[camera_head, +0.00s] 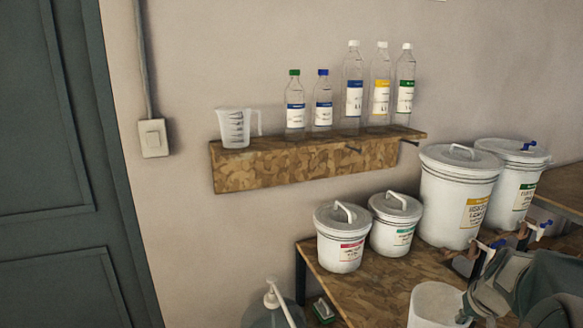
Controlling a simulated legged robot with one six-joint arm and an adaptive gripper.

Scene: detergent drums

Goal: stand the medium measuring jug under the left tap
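A clear measuring jug (234,128) with dark graduations stands upright at the left end of the wall shelf, its handle to the right. A white, open-topped vessel (432,305) shows at the bottom edge, partly cut off; I cannot tell whether it is a jug. Two large white drums stand on the table: a left drum (452,195) with a yellow label and a right one (514,190) with a green label.
The shelf (300,165) also holds several labelled bottles (354,90). Two smaller lidded buckets (341,238) stand at the table's back left. A pump bottle (272,305) and a green brush (323,309) are at the bottom. The table (375,292) is bare before the small buckets.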

